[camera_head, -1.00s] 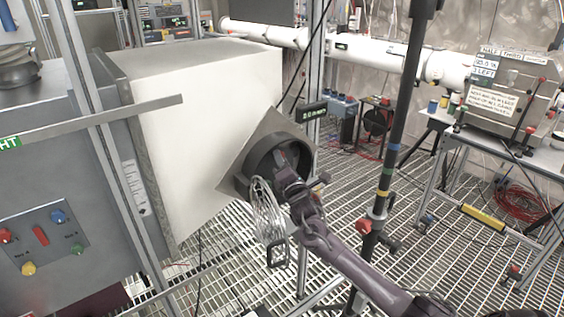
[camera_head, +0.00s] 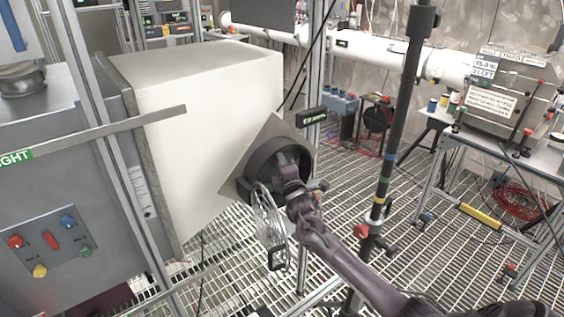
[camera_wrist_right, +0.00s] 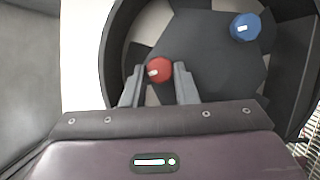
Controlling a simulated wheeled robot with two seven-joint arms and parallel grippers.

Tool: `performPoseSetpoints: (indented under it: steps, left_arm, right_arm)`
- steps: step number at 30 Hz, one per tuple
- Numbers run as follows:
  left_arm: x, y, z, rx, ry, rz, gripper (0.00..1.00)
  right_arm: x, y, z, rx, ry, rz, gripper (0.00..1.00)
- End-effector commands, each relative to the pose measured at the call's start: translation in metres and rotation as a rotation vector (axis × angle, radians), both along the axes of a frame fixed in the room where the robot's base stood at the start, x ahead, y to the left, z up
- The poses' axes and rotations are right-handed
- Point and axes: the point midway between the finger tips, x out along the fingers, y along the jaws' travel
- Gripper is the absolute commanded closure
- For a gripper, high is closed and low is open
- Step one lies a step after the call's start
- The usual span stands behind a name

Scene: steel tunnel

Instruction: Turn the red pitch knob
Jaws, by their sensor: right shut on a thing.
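The red knob (camera_wrist_right: 158,71) shows in the right wrist view, inside a dark round recess, with a white mark on its face. My right gripper (camera_wrist_right: 160,80) has its two fingers on either side of it and is shut on it. A blue knob (camera_wrist_right: 245,27) with a white mark sits up and to the right, apart from the fingers. In the head view my right gripper (camera_head: 285,168) reaches into the black round housing (camera_head: 256,190), and the red knob is hidden there. My left gripper is not in view.
A small panel with coloured knobs (camera_head: 50,244) is on the grey cabinet at left. A dark pole (camera_head: 388,160) stands right of my right arm. A coil of clear tubing (camera_head: 268,218) hangs at the housing. The grating floor (camera_head: 345,180) is open behind.

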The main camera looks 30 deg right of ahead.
Motion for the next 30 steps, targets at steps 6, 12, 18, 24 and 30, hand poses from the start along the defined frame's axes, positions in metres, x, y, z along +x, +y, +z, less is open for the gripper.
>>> performPoseSetpoints:
  steps: [6,12,18,24,30]
  left_arm:
    - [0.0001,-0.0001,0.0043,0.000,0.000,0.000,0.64]
    - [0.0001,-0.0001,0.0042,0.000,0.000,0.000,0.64]
    - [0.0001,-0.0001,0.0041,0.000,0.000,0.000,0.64]
    - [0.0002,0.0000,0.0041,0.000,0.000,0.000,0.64]
    - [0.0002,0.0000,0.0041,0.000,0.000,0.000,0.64]
  right_arm:
    - [-0.0003,0.0001,-0.0007,0.044,0.006,0.000,0.96]
    - [-0.0004,-0.0001,-0.0014,0.049,0.006,0.000,0.96]
    - [-0.0004,-0.0001,-0.0015,0.048,0.006,0.000,0.72]
    - [-0.0003,0.0000,-0.0008,0.048,0.005,0.000,0.52]
    - [-0.0002,0.0000,-0.0002,0.048,0.004,0.000,0.52]
